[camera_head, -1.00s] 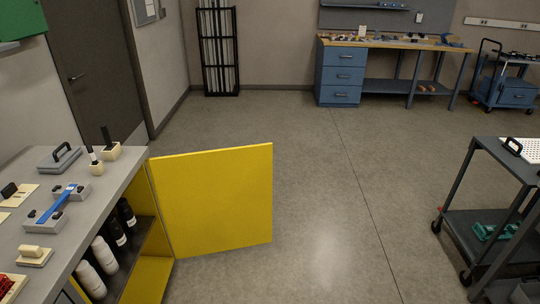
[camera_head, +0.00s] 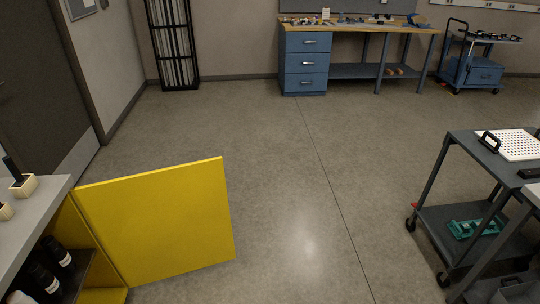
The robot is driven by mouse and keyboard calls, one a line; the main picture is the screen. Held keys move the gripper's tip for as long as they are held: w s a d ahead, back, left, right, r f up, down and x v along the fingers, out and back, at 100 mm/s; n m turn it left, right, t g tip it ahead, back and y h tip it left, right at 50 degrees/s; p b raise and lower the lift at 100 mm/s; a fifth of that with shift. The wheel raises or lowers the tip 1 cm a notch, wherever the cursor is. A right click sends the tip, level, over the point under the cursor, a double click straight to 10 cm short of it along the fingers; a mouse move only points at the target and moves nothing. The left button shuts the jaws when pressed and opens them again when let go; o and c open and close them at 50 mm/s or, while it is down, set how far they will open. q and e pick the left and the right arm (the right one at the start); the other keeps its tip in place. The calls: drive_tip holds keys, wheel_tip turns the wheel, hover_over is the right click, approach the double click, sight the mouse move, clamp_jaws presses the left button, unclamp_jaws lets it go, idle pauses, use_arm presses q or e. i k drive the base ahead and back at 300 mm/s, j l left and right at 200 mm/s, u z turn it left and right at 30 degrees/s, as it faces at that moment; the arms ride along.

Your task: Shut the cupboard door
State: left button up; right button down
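The yellow cupboard door (camera_head: 158,220) stands wide open at the left, swung out over the floor from its hinge side beside the cupboard. The yellow cupboard (camera_head: 92,238) sits under a grey worktop (camera_head: 42,208) at the left edge. Its inside is open to view, with dark bottles (camera_head: 50,268) on a shelf and a white one partly cut off at the bottom. Neither of my grippers shows in the view.
A grey cart (camera_head: 452,205) with a white perforated board (camera_head: 512,145) and a green item stands at the right. A blue workbench (camera_head: 306,65), a blue cart (camera_head: 470,70) and a black rack (camera_head: 172,45) are at the back. The floor (camera_head: 300,190) between is clear.

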sight(157, 224)
drive_tip(key=i+l+z, duration=0.15)
drive_tip(key=i+z, duration=0.15)
drive_tip(key=i, duration=0.25)
drive_tip(key=i+z, duration=0.35)
drive_tip(key=i, duration=0.25)
drive_tip(key=i+u, duration=0.15)
drive_tip(key=i, duration=0.2)
drive_tip(key=i+l+u, duration=0.15)
drive_tip(key=i, duration=0.2)
drive_tip(key=i+l+u, duration=0.1)
drive_tip(key=u, duration=0.35)
drive_tip(key=i+l+u, duration=0.15)
drive_tip(key=i+u, duration=0.25)
drive_tip(key=i+l+u, duration=0.1)
drive_tip(key=u, duration=0.35)
drive_tip(key=i+l+u, duration=0.1)
drive_tip(key=l+u, duration=0.3)
drive_tip(key=i+l+u, duration=0.1)
drive_tip(key=l+u, duration=0.15)
drive_tip(key=u, duration=0.2)
drive_tip(key=l+u, duration=0.3)
drive_tip(key=u, duration=0.15)
drive_tip(key=l+u, duration=0.35)
drive_tip(key=i+l, duration=0.05)
drive_tip(key=l, duration=0.1)
